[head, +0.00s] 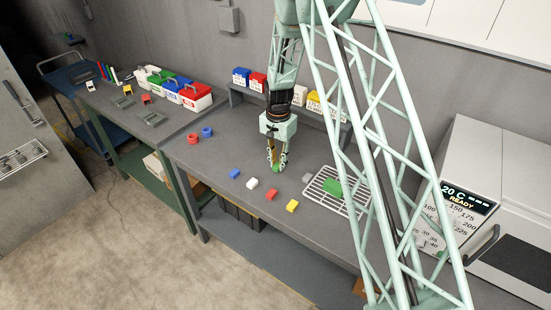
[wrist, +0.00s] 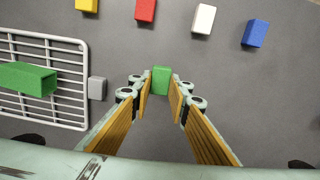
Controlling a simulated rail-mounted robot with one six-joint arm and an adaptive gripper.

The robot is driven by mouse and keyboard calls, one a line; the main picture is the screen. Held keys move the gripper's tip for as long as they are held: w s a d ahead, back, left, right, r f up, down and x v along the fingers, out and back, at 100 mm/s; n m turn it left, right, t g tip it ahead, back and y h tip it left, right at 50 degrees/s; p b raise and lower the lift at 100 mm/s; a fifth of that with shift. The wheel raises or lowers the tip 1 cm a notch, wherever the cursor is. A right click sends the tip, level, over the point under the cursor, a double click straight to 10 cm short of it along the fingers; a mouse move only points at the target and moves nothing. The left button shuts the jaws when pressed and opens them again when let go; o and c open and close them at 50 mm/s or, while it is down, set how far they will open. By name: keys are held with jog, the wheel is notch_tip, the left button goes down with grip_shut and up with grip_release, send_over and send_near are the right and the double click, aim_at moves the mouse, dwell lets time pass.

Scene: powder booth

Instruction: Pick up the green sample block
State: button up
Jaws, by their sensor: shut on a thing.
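My gripper (head: 277,163) points down over the middle of the grey bench. It is shut on the small green sample block (wrist: 161,80), whose top shows between the fingertips in the wrist view.
Blue (head: 234,173), white (head: 252,183), red (head: 271,194) and yellow (head: 292,205) blocks lie in a row in front of my gripper. A grey block (head: 307,178) sits beside the wire rack (head: 355,207). An oven (head: 500,220) stands at the right.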

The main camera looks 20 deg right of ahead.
jog(key=s, duration=0.5)
jog(key=s+b, duration=0.1)
jog(key=s, duration=0.2)
jog(key=shift+a+r, duration=0.15)
jog(key=shift+r, duration=0.25)
